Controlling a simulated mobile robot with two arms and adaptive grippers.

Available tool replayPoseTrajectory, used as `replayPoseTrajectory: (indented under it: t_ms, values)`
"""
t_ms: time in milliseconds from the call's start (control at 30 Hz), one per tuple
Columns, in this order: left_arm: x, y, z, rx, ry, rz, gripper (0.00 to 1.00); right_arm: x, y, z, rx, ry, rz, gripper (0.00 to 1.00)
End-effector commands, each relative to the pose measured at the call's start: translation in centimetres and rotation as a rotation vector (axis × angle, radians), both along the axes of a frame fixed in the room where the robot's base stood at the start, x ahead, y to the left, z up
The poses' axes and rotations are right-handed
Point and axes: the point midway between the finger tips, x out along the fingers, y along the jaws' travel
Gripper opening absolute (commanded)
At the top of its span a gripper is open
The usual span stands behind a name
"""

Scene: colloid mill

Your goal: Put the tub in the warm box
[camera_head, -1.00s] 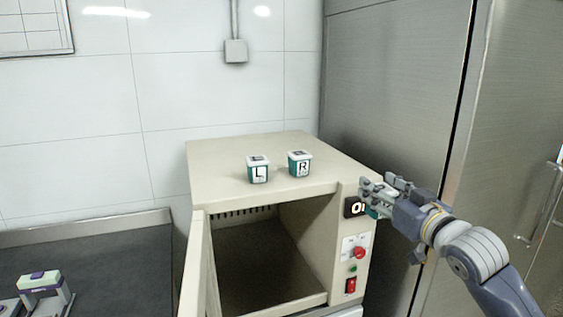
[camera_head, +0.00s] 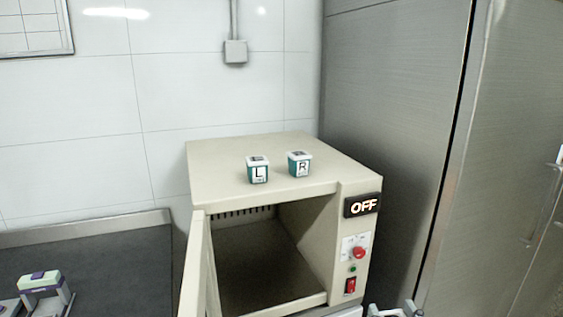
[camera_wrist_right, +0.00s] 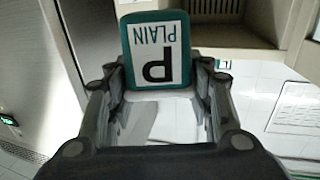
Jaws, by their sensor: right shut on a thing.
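My right gripper (camera_wrist_right: 160,80) is shut on a teal and white tub (camera_wrist_right: 156,50) labelled "P PLAIN", which appears upside down in the wrist view. In the head view only the tips of my right gripper (camera_head: 395,311) show at the bottom edge, below the warm box's control panel; the tub is out of that view. The cream warm box (camera_head: 350,221) stands open and its chamber looks empty, with the door (camera_head: 196,268) swung out at the left. Its display (camera_head: 362,205) reads "OFF".
A steel cabinet (camera_head: 395,90) stands at the right.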

Motion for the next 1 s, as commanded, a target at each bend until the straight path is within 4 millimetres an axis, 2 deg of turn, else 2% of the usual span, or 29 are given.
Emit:
replayPoseTrajectory:
  t_ms: [33,500,600,1000]
  values:
    - [0.0,0.0,0.0,0.0,0.0,0.0,0.32,-1.1,0.1,-1.0,0.007,0.007,-0.011,0.19]
    - [0.0,-0.1,0.0,0.0,0.0,0.001,0.32,-9.6,0.7,-8.1,0.003,0.01,-0.104,0.19]
    - [0.1,-0.1,0.0,-0.001,-0.001,0.001,0.32,-9.2,0.8,-7.5,0.001,-0.003,-0.096,0.19]
    - [0.0,0.0,0.0,0.0,0.001,0.002,0.32,-9.1,0.8,-7.5,0.002,-0.003,-0.095,0.19]
